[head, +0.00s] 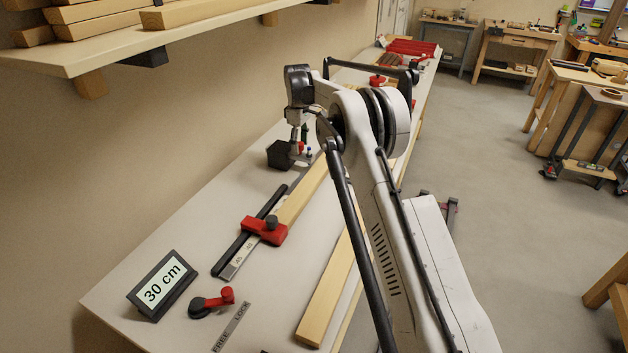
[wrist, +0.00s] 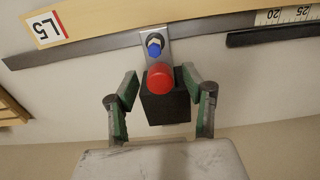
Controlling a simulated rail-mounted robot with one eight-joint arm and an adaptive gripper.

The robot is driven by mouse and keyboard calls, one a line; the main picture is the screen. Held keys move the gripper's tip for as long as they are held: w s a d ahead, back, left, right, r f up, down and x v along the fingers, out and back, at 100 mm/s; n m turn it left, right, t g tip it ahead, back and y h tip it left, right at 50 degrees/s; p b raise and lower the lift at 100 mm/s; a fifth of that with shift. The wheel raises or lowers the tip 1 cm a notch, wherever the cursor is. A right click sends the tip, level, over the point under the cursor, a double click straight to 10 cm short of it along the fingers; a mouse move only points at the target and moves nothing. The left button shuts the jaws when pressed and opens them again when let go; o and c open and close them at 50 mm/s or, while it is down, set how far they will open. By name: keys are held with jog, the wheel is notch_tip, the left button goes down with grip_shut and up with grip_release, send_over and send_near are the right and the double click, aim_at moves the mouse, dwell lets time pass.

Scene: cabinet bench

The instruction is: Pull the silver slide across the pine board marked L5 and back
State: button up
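The pine board with its L5 label (wrist: 46,28) is at upper left in the wrist view, along a grey metal rail (wrist: 90,48). The silver slide (wrist: 153,57) is a metal plate with a blue knob (wrist: 154,42), a red knob (wrist: 160,76) and a black block (wrist: 163,103) beneath. My gripper (wrist: 160,75) is open, with one finger on each side of the red knob and small gaps showing. In the head view my gripper (head: 299,142) points down at the slide's red knob (head: 301,148), beside the black block (head: 281,154); my arm hides part of the board.
A red clamp block (head: 264,230) sits across the ruler rail (head: 238,258). A 30 cm display (head: 162,284) and a red-handled lever (head: 212,302) stand near the bench's front. Another pine board (head: 325,300) lies along the right edge. The bench left of the rail is mostly clear.

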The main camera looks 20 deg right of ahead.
jog(key=c, duration=0.8)
jog(key=b, duration=0.3)
send_over(322, 168)
jog(key=shift+d, duration=0.1)
dwell(1.0)
dwell(0.3)
jog(key=shift+w+a+p, duration=0.3)
jog(key=shift+w+a, duration=1.1)
jog(key=shift+a, duration=0.3)
jog(key=shift+w+a+p, duration=0.3)
jog(key=shift+w+a, duration=1.1)
jog(key=shift+a, duration=0.25)
jog(key=o, duration=0.9)
jog(key=shift+o, duration=0.2)
